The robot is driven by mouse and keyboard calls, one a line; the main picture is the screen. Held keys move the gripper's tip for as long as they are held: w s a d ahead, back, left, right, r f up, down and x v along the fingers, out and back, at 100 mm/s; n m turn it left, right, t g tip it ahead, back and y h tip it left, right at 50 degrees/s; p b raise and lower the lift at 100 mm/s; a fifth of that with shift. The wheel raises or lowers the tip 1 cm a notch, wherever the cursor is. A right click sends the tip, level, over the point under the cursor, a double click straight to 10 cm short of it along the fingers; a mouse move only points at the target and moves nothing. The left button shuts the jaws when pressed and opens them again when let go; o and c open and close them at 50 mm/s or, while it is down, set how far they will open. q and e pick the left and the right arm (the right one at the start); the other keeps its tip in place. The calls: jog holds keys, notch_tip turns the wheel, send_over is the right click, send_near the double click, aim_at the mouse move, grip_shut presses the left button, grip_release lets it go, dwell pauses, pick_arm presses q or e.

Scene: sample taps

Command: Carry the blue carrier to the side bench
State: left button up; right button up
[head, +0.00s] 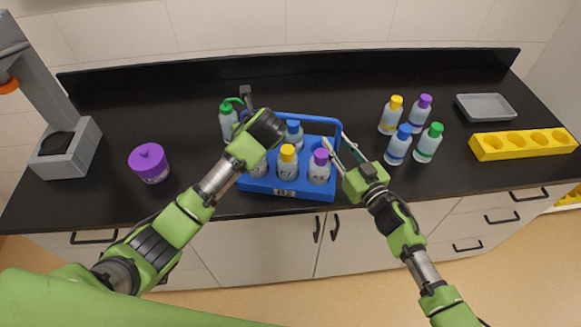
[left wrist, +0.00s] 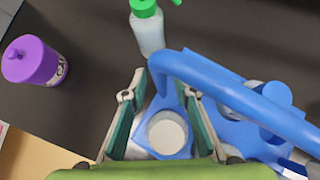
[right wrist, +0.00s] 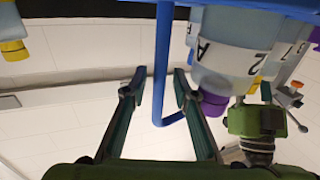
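The blue carrier (head: 320,122) stands upright on the black bench, with an arched handle. Its visible bottles include a blue-capped (head: 294,133), a yellow-capped (head: 287,160) and a purple-capped one (head: 319,168). My left gripper (left wrist: 163,105) is open above the carrier's left end, with a round white top (left wrist: 167,132) showing between its fingers; its fingertips are hidden in the head view. My right gripper (head: 338,147) is open at the carrier's right side. In the right wrist view, the handle's blue upright (right wrist: 162,65) shows between its fingers, with gaps on both sides.
A green-topped wash bottle (head: 228,122) stands behind left of the carrier, a purple jar (head: 150,164) farther left. Several capped bottles (head: 398,146), a grey tray (head: 486,107) and a yellow rack (head: 522,144) are at right. A grey stand (head: 66,152) is far left.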

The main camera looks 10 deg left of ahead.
pick_arm(q)
jog(key=shift+r, duration=0.1)
jog(key=shift+s+d+r, duration=0.2)
jog(key=shift+d+r, duration=0.05)
jog(key=shift+r, duration=0.05)
jog(key=v, duration=1.1)
pick_arm(e)
jog(key=v, duration=1.2)
pick_arm(q)
jog(key=shift+s+f, duration=0.1)
jog(key=shift+s, duration=0.05)
pick_arm(e)
jog(key=shift+f, duration=0.1)
